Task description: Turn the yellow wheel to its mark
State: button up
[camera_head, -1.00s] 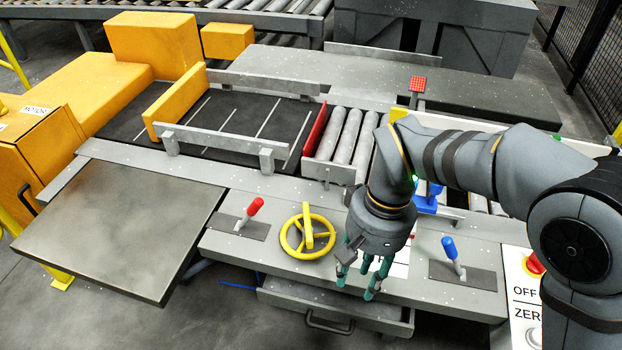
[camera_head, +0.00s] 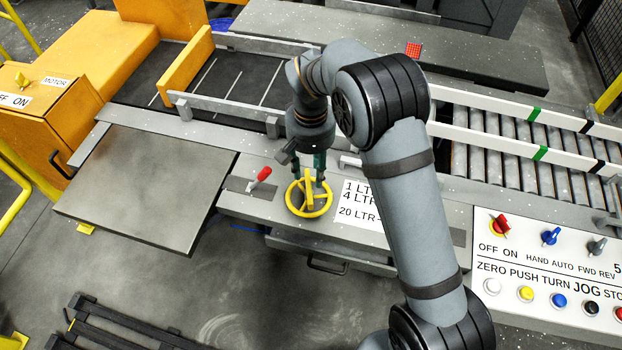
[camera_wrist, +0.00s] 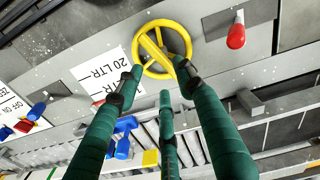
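The yellow wheel (camera_head: 295,207) is a spoked ring on the grey panel, with a raised yellow bar across it. It also shows in the wrist view (camera_wrist: 187,42), at the top middle. A white label (camera_head: 362,205) reading 1 LTR, 4 LTR and 20 LTR lies to its right in the head view; I cannot make out a separate mark at the wheel. Fingers partly hide the wheel.
A red-handled lever (camera_head: 260,178) stands just left of the wheel. A flat grey table (camera_head: 145,190) lies farther left. A guard rail (camera_head: 225,114) and conveyor run behind. A button panel (camera_head: 545,265) is at the right, and a drawer (camera_head: 325,252) is below the wheel.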

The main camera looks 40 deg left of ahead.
aim_at(309, 193)
notch_tip(309, 193, down, 6)
jog(key=shift+r+p, duration=0.1)
jog(key=shift+p, duration=0.35)
jog(key=c, duration=0.3)
grip_shut()
